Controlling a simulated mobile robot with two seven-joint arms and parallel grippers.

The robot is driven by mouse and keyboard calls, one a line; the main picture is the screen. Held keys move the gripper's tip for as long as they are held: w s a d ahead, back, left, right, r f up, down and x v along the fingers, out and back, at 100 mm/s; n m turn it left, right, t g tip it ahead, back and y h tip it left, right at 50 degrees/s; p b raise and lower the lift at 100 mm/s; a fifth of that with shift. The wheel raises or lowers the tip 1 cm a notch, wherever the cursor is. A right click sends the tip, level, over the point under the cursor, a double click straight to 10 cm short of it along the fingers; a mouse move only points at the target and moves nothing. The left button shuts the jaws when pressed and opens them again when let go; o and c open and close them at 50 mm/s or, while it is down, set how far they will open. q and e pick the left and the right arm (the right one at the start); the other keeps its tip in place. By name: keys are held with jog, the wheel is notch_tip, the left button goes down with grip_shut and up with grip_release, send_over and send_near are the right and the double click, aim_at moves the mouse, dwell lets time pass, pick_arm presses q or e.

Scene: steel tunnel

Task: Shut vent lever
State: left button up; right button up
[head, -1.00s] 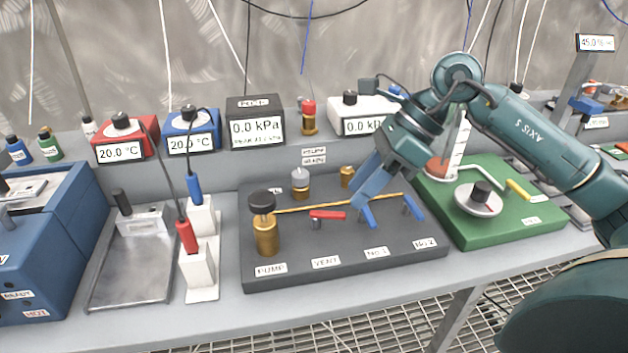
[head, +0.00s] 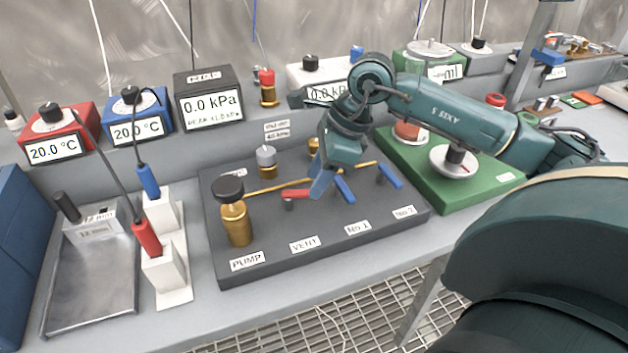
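The red vent lever (head: 294,193) lies crosswise above the VENT label (head: 304,244) on the dark grey panel (head: 275,257). Its handle points to the right, roughly along the brass pipe. My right gripper (head: 320,187) reaches down from the right, its blue fingers at the right end of the red lever. The fingers overlap in this view, so their gap and any contact with the lever cannot be told. The blue No.1 lever (head: 344,189) is just right of the fingers, and the blue No.2 lever (head: 390,176) is farther right. My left gripper is not in view.
A brass pump (head: 236,222) with a black knob stands left of the red lever. Behind are a gauge (head: 209,100) reading 0.0 kPa and a brass fitting (head: 266,160). A green base (head: 480,190) sits at the right. The panel's front strip is clear.

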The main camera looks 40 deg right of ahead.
jog(key=shift+x, duration=0.9)
jog(key=shift+c, duration=0.2)
grip_shut()
